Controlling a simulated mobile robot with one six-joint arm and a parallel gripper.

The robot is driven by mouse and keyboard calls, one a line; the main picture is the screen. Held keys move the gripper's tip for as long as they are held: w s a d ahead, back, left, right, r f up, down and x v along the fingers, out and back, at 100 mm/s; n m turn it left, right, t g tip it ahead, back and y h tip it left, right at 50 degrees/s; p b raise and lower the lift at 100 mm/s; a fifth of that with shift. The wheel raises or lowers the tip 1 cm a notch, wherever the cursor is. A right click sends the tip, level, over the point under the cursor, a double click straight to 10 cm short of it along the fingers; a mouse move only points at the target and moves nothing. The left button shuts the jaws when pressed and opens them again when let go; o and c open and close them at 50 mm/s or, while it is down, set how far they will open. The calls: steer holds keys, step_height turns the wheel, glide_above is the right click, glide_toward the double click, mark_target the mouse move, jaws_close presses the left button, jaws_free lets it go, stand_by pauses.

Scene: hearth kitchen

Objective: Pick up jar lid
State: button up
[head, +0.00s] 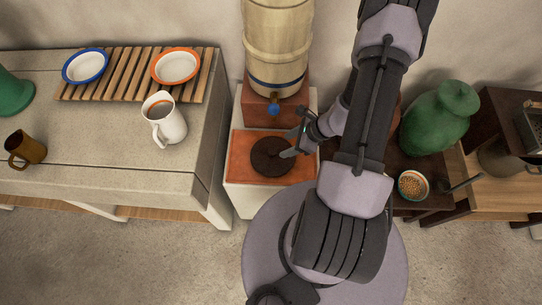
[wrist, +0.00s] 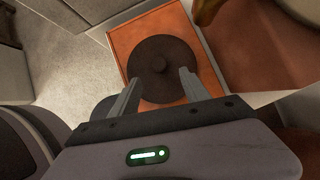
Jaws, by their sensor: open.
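The jar lid is a dark brown round disc (head: 271,157) with a small raised knob in its middle. It lies flat on an orange-brown square top (head: 238,170) of a low white stand. In the wrist view the lid (wrist: 160,66) shows almost whole. My gripper (head: 291,154) is at the lid's right side in the head view. In the wrist view my gripper (wrist: 157,86) is open, its two fingers pointing at the lid's near part, one to each side. Nothing is held. Whether the fingers touch the lid cannot be told.
A wooden barrel with a blue tap (head: 273,108) stands right behind the lid. A green jar (head: 439,118) and a bowl of beans (head: 413,185) stand to the right. A stone counter at left holds a white pitcher (head: 164,119) and a brown mug (head: 26,149).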

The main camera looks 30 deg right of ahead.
mark_target(273, 151)
steer(key=b+x, duration=0.3)
steer(key=x, duration=0.5)
steer(key=shift+a+r, duration=0.1)
steer(key=shift+a, duration=0.05)
steer(key=shift+r, duration=0.1)
jaws_close()
stand_by(0.9)
